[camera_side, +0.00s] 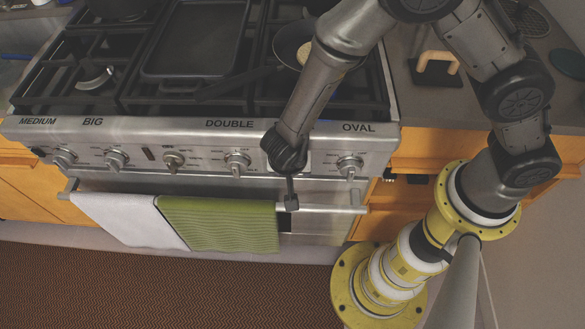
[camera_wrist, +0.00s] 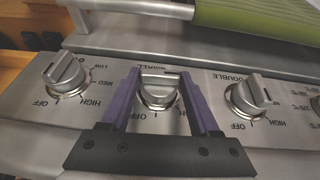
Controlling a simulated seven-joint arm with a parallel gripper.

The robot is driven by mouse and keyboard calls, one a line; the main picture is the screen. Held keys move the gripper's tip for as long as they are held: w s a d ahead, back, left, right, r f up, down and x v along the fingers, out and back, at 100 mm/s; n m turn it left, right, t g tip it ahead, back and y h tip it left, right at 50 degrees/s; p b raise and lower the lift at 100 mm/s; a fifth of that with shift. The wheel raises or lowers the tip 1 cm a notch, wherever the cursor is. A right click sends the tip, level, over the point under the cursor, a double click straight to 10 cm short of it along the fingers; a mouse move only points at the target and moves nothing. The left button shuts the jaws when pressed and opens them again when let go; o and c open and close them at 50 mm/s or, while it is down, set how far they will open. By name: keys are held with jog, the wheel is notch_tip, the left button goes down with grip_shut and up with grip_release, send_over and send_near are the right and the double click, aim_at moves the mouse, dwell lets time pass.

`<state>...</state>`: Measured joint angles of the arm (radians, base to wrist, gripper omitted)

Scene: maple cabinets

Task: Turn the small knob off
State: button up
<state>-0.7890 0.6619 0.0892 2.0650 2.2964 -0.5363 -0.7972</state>
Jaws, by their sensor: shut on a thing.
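The small knob (camera_wrist: 158,92) is a metal stove knob on the front panel, in the middle of the wrist view. It sits between the double knob and the oval knob, and its label is upside down in this view. Its grip bar lies roughly level across the picture, with OFF and HIGH marks beside it. My gripper (camera_wrist: 160,79) has its two purple fingers on either side of the knob and is shut on it. In the side view my wrist hides this knob and the fingertips.
The double knob (camera_wrist: 250,95) and oval knob (camera_wrist: 66,74) stand close on either side. An oven handle (camera_side: 330,209) with a white towel (camera_side: 125,218) and a green towel (camera_side: 220,224) runs below the panel. A pan (camera_side: 294,45) and griddle (camera_side: 195,40) sit on the stove.

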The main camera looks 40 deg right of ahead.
jog(key=shift+r+y, duration=0.1)
jog(key=shift+y, duration=0.2)
jog(key=shift+s+d+m+t+y, duration=0.1)
jog(key=shift+s+m+t+y, duration=0.1)
jog(key=shift+t+y, duration=0.4)
jog(key=shift+s+d+m+t+y, duration=0.15)
jog(key=shift+t+y, duration=0.25)
jog(key=shift+t, duration=0.4)
jog(key=shift+s+d+f+m+t+y, duration=0.15)
jog(key=shift+m+t+y, duration=0.1)
jog(key=shift+t+y, duration=0.35)
jog(key=shift+w+f+m+t+y, duration=0.1)
jog(key=shift+m+t+y, duration=0.1)
jog(key=shift+t+y, duration=0.35)
jog(key=t, duration=0.1)
jog(key=y, duration=0.1)
jog(key=t+y, duration=0.1)
jog(key=shift+s+d+f+m+t, duration=0.15)
jog(key=shift+s+f+m+t, duration=0.1)
jog(key=shift+m+t, duration=0.15)
jog(key=shift+f+m+t+y, duration=0.1)
jog(key=shift+m+t+y, duration=0.2)
jog(key=shift+t+y, duration=0.45)
jog(key=shift+w+d+t, duration=0.1)
jog(key=shift+t, duration=0.2)
jog(key=o, duration=1.3)
